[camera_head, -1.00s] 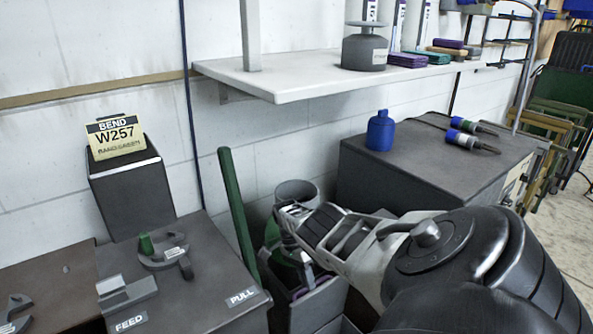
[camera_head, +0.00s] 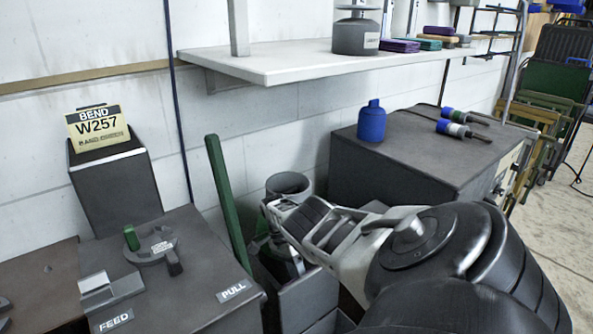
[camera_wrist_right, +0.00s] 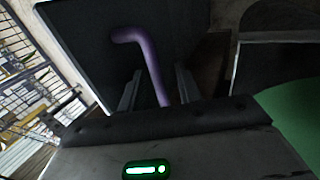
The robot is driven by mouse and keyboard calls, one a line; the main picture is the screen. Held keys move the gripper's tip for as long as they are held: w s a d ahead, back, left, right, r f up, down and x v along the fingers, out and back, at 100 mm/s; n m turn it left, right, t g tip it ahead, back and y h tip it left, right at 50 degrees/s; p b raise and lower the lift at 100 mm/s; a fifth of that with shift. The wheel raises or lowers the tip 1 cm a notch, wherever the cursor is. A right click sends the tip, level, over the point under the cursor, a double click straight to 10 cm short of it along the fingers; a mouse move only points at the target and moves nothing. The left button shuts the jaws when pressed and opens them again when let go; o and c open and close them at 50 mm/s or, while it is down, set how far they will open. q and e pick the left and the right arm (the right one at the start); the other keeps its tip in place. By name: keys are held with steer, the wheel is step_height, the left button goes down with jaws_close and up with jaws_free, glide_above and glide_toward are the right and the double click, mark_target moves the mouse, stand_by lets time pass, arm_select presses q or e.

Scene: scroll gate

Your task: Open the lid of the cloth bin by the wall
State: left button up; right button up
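A dark grey open-topped bin (camera_head: 308,298) stands low by the wall, partly hidden by my right arm; I cannot tell for sure that it is the cloth bin. My right gripper (camera_wrist_right: 158,78) points down at this bin in the head view. In the right wrist view its two fingers are apart, and a bent purple rod (camera_wrist_right: 146,52) shows between them; contact cannot be made out. A dark flat panel (camera_wrist_right: 85,50) lies behind the rod; whether it is a lid is unclear. My left gripper is out of view.
A green pole (camera_head: 229,200) leans left of the bin. A grey cylinder (camera_head: 289,183) stands behind it. A dark cabinet (camera_head: 420,160) with a blue bottle (camera_head: 372,122) is at right. A FEED/PULL box (camera_head: 190,275) is at left, and a white shelf (camera_head: 290,66) overhangs.

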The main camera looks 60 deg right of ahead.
steer(key=shift+w+d+r, duration=0.1)
steer(key=shift+r, duration=0.1)
